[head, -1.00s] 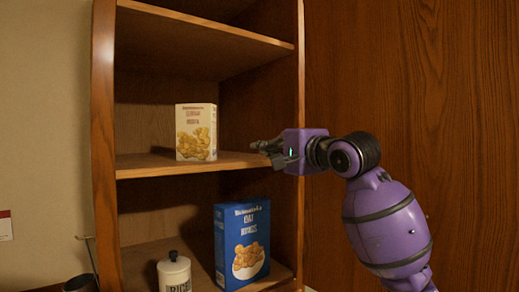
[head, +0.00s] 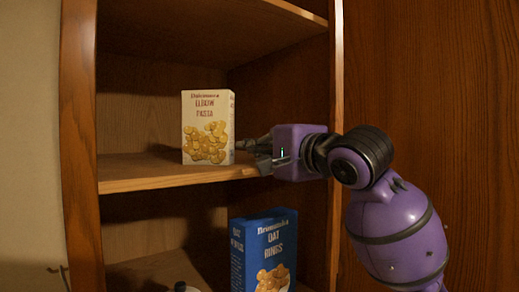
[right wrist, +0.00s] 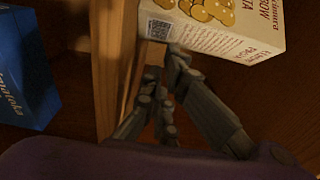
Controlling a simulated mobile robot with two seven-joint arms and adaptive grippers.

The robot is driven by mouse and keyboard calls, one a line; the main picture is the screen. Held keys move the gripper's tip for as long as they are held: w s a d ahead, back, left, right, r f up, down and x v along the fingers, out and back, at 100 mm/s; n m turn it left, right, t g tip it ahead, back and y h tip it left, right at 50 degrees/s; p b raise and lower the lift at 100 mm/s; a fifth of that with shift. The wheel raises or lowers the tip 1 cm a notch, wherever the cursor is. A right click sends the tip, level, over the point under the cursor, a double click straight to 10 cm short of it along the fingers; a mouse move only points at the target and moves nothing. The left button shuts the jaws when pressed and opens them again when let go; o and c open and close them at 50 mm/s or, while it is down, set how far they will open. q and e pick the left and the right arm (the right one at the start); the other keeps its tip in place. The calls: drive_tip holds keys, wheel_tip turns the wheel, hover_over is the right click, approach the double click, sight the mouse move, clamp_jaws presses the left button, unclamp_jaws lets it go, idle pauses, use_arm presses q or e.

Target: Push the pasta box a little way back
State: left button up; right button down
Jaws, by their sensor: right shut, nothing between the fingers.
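The pasta box (head: 208,127) is white with a picture of yellow elbow pasta. It stands upright near the front of the middle shelf (head: 170,178). My right gripper (head: 243,145) is shut and empty, with its fingertips close by the box's lower right side; I cannot tell whether they touch it. In the right wrist view, the box (right wrist: 225,30) shows at the top, just beyond the closed fingertips (right wrist: 165,80). My left gripper is not in view.
The cabinet's right side panel (head: 335,80) is close to my right arm. The shelf behind the pasta box looks clear.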

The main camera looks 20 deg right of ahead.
drive_tip(key=shift+a, duration=0.15)
drive_tip(key=shift+w+d+f, duration=0.2)
drive_tip(key=shift+s+r, duration=0.1)
drive_tip(key=shift+s, duration=0.15)
drive_tip(key=shift+a, duration=0.65)
drive_tip(key=shift+w+a, duration=0.1)
drive_tip(key=shift+a, duration=0.2)
drive_tip(key=shift+d, duration=0.1)
